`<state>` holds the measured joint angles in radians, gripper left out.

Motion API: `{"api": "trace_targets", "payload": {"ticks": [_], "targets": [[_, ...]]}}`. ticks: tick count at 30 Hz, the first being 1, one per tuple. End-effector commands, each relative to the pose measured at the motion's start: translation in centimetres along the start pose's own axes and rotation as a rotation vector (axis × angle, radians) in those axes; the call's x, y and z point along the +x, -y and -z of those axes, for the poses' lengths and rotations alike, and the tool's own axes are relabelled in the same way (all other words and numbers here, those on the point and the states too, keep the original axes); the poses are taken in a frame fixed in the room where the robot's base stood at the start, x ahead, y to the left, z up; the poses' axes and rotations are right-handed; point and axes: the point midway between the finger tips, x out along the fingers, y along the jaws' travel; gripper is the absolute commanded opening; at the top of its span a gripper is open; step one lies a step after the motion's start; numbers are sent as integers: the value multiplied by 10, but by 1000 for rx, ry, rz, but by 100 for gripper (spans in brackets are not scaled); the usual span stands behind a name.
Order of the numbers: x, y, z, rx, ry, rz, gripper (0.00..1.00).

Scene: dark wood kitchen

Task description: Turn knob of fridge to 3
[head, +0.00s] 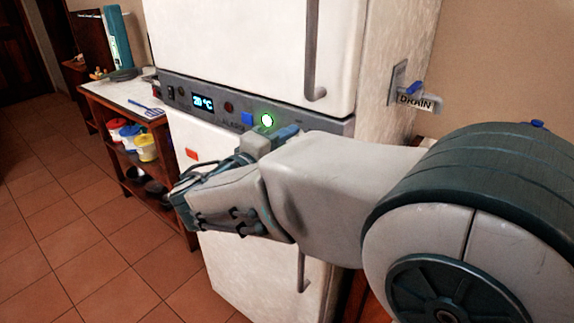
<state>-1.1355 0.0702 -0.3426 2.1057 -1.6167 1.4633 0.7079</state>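The white fridge (222,60) stands in the middle of the head view, with a grey control panel (330,123) across it between upper and lower doors. The panel carries a lit blue display (203,103), a dark reddish round control (229,107), a blue button (247,118) and a glowing green round light (267,120). I cannot tell for sure which round part is the knob, and no number 3 is readable. My gripper (185,187) is in front of the lower door, below the panel. Its fingertips are not clear, so its opening cannot be told.
A wooden shelf unit (110,155) with tubs and bowls stands left of the fridge, a blue spatula (147,108) on its top. A vertical handle (314,60) juts from the upper door. A "DRAIN" valve (419,98) is on the right side. The tiled floor (60,250) at left is clear.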

Motion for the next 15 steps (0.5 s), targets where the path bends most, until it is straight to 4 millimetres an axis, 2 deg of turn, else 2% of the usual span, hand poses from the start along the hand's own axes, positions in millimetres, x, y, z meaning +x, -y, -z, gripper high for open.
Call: {"api": "trace_targets", "payload": {"ticks": [1, 15], "targets": [[1, 10, -2, 43, 4, 1, 11], [1, 10, -2, 425, 3, -1, 11]]}}
